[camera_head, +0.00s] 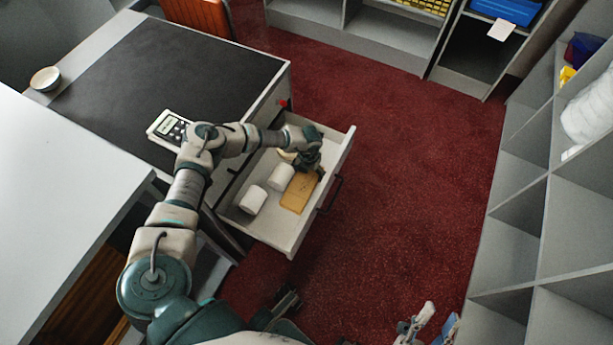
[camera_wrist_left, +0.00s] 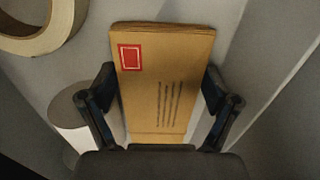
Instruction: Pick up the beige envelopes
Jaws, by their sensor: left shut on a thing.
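The beige envelopes (camera_head: 298,192) lie as a stack in the open drawer in the head view. In the left wrist view the stack (camera_wrist_left: 165,75) shows a red stamp mark and printed lines on its top face. My left gripper (camera_head: 308,166) reaches down into the drawer at the far end of the stack. In the left wrist view its fingers (camera_wrist_left: 160,105) are on both sides of the envelopes, shut on them.
The open drawer (camera_head: 262,232) also holds two white rolls (camera_head: 253,199) (camera_head: 281,177) left of the envelopes. A tape roll (camera_wrist_left: 40,22) lies near the stack. Red floor is clear to the right.

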